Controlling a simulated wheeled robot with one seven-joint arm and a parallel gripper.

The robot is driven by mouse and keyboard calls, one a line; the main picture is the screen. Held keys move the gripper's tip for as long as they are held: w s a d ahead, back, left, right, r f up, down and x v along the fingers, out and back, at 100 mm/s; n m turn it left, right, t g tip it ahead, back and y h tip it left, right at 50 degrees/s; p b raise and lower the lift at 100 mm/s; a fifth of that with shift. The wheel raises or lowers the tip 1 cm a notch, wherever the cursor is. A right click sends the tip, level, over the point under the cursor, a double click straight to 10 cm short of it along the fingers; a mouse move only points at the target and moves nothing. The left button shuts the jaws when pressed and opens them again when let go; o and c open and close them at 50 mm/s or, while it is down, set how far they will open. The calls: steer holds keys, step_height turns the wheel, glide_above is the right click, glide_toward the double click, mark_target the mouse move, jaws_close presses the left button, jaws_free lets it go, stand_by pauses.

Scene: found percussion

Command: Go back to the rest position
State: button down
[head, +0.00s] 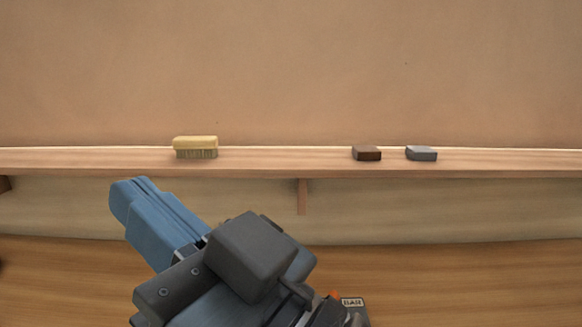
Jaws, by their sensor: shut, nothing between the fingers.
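My gripper (130,200) is in the lower left of the head view, below and in front of the wooden shelf (260,160). Its blue fingers are together, point up and to the left, and hold nothing. The dark grey wrist block behind the fingers hides part of the lower wall. The gripper appears apart from the shelf and from the things on it.
On the shelf stand a yellow brush (195,147) with its bristles down, a dark brown block (367,153) and a grey block (421,153). A small bracket (303,196) shows under the shelf. The right side below the shelf looks clear.

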steer(key=s+d+f+m+t+h, duration=0.3)
steer(key=d+f+m+t+h, duration=0.4)
steer(key=d+f+m+h, duration=0.9)
steer(key=s+d+f+n+g+h, duration=0.1)
steer(key=s+d+f+n+g, duration=0.1)
steer(key=s+d+f, duration=0.4)
steer(key=s+d+f+n+g+h, duration=0.1)
steer(key=s+d+f, duration=0.6)
steer(key=s, duration=0.8)
steer(key=d+n+h, duration=0.1)
steer(key=d+n, duration=0.1)
steer(key=shift+d+f+n+g, duration=0.2)
steer(key=shift+f+n+g, duration=0.05)
steer(key=shift+n+g, duration=0.15)
